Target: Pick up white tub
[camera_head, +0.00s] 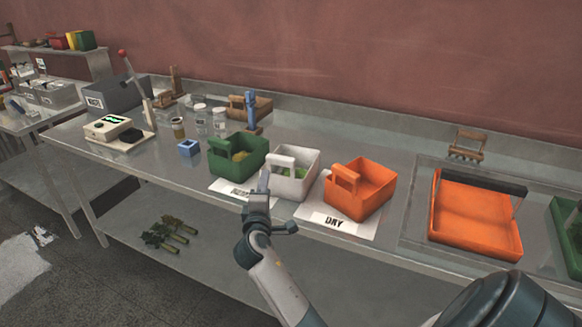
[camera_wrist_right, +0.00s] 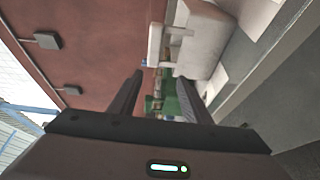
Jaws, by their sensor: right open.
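The white tub (camera_head: 288,187) stands on the metal bench between a green tub and an orange tub, with something green inside. Its raised handle is at the left side in the head view. In the right wrist view the white tub (camera_wrist_right: 203,45) is ahead, beyond the fingers. My right gripper (camera_wrist_right: 160,85) is open, with nothing seen held between its fingers. My left gripper is not in view.
The green tub (camera_head: 234,168) is close on the left and the orange tub (camera_head: 356,201) close on the right. A card marked DRY (camera_head: 334,222) lies under the orange tub. A large orange tray (camera_head: 474,219) is at right.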

